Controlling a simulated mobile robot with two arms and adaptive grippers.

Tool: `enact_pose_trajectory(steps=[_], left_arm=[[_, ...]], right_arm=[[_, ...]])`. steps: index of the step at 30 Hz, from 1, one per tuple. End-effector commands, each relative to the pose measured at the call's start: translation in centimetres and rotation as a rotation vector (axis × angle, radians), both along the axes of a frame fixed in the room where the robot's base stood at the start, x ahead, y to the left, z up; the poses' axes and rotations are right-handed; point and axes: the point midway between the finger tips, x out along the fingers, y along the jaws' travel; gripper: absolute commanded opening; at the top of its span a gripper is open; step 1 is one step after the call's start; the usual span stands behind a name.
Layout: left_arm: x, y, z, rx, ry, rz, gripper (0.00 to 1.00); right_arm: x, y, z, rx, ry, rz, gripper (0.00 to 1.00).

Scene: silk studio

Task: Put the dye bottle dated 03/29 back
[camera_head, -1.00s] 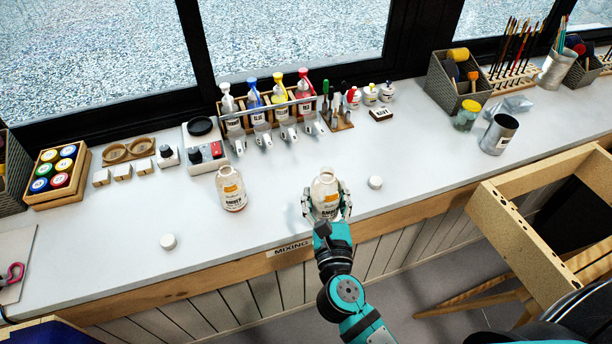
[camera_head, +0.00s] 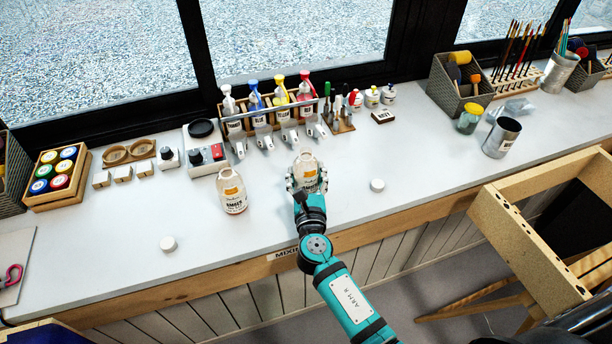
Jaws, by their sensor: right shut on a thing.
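Two amber-labelled dye bottles with open necks are on the white bench. One bottle (camera_head: 232,190) stands upright, free of any gripper. My right gripper (camera_head: 307,180) is shut on the other bottle (camera_head: 306,163), which is upright to the right of the first. The gripper hides its lower part, and I cannot tell whether it touches the bench. The dates on both labels are too small to read. My left gripper is not in view.
White caps lie on the bench at the front left (camera_head: 168,243) and at the right (camera_head: 377,185). A rack of coloured bottles (camera_head: 268,118) stands behind, beside a grey device (camera_head: 206,150). A wooden frame (camera_head: 520,235) is at the right.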

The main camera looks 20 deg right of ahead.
Motion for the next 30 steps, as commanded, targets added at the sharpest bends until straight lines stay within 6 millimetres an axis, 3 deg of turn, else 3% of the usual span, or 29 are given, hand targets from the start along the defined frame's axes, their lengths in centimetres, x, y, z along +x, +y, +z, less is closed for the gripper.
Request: enact_pose_trajectory(steps=[8,9,14,24,30], left_arm=[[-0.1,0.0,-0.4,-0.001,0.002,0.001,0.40],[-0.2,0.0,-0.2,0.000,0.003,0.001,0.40],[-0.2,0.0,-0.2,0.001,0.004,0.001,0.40],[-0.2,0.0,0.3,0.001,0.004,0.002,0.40],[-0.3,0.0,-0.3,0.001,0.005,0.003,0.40]], right_arm=[[0.0,0.0,-0.3,-0.001,-0.003,0.000,0.14],[0.0,0.0,-0.2,0.000,-0.001,0.000,0.62],[0.0,0.0,-0.2,0.000,-0.001,0.000,0.82],[0.0,0.0,0.4,0.001,-0.001,0.000,0.82],[-3.3,0.8,-0.1,0.001,0.002,0.001,0.82]])
